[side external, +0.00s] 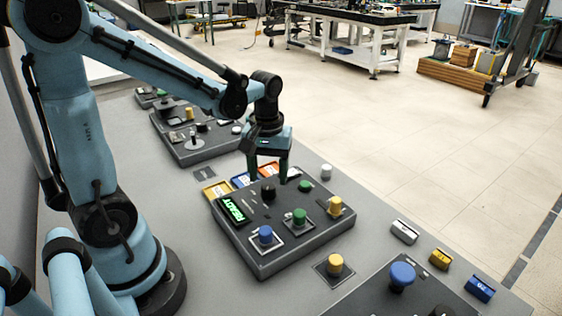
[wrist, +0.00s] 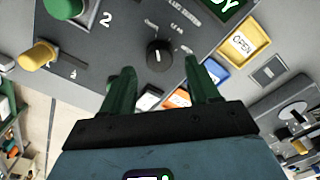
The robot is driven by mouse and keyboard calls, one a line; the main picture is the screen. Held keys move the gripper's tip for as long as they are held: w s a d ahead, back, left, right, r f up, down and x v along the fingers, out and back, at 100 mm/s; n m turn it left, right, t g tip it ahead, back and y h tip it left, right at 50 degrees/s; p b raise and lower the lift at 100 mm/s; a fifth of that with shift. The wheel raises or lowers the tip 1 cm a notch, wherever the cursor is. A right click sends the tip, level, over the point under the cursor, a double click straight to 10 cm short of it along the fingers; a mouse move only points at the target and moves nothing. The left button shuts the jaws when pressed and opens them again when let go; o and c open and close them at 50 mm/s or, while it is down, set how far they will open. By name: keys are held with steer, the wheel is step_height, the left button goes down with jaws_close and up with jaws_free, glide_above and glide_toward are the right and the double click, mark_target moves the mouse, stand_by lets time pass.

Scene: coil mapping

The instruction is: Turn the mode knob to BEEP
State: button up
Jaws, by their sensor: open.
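The mode knob, a black round knob (side external: 268,191), stands on the sloped grey panel (side external: 262,262). In the wrist view the knob (wrist: 158,57) sits just beyond my fingertips, roughly centred between them. Small white labels surround it, too small to read surely, so I cannot make out BEEP or the knob's setting. My gripper (side external: 268,178) points down above the back part of the panel, close over the knob. Its two green fingers (wrist: 158,72) are apart with nothing between them, and they appear not to touch the knob.
A lit green READY display (side external: 234,211) is left of the knob. Another panel (side external: 197,148) stands behind.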

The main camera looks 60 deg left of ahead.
mark_target(269, 185)
steer(key=shift+f, duration=1.55)
steer(key=c, duration=1)
steer(key=shift+c, duration=0.2)
